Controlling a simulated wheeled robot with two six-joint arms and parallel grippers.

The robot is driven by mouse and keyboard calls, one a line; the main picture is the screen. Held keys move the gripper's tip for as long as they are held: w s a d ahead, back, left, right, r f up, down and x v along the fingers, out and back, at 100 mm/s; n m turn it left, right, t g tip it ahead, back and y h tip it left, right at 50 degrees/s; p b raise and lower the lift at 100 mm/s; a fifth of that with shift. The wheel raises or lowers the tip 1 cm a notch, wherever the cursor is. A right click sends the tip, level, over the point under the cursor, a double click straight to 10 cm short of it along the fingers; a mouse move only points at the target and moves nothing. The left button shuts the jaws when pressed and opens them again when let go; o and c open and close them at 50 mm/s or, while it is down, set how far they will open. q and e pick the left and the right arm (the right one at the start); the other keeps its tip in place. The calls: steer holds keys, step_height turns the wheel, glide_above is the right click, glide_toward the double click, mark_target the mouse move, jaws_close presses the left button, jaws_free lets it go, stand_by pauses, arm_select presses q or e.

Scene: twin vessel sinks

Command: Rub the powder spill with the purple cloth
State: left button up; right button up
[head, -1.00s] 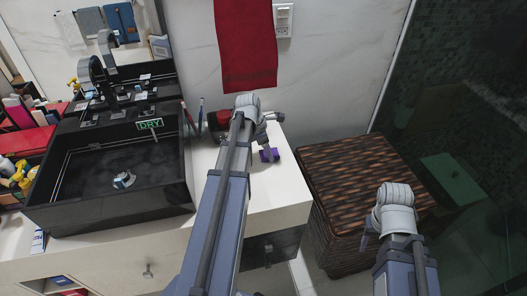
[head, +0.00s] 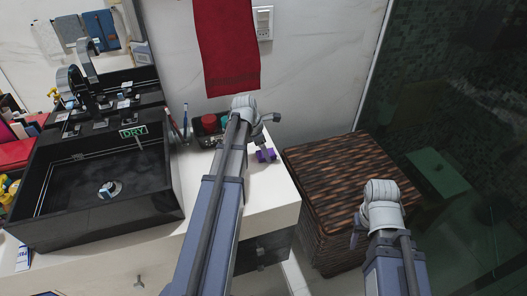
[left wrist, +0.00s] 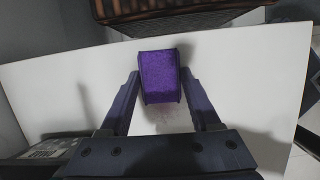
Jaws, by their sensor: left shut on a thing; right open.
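The purple cloth (head: 265,155) is a small block-like pad over the white counter top (head: 262,195), near its right end. My left gripper (head: 263,148) is shut on it from above. In the left wrist view the cloth (left wrist: 160,76) sits between the two fingertips, at or just above the counter; I cannot tell if it touches. A faint pale pinkish patch, seemingly the powder spill (left wrist: 168,118), shows on the counter beside the cloth, between the fingers. The head view does not show it clearly. My right gripper (head: 357,230) is open and empty, in front of the wicker hamper.
A red-lidded container (head: 209,123) and brushes stand behind the arm. A wicker hamper (head: 350,180) is right of the counter. A red towel (head: 227,50) hangs above.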

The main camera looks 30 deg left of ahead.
mark_target(257, 160)
arm_select(q)
steer(key=shift+s+a, duration=0.1)
steer(key=shift+s+a+f, duration=0.1)
steer(key=shift+s+a, duration=1.1)
steer(key=shift+s, duration=0.2)
steer(key=shift+s+a, duration=1.35)
step_height(257, 160, up, 6)
steer(key=p, duration=0.6)
steer(key=shift+w, duration=0.1)
step_height(257, 160, up, 3)
steer(key=p, duration=0.3)
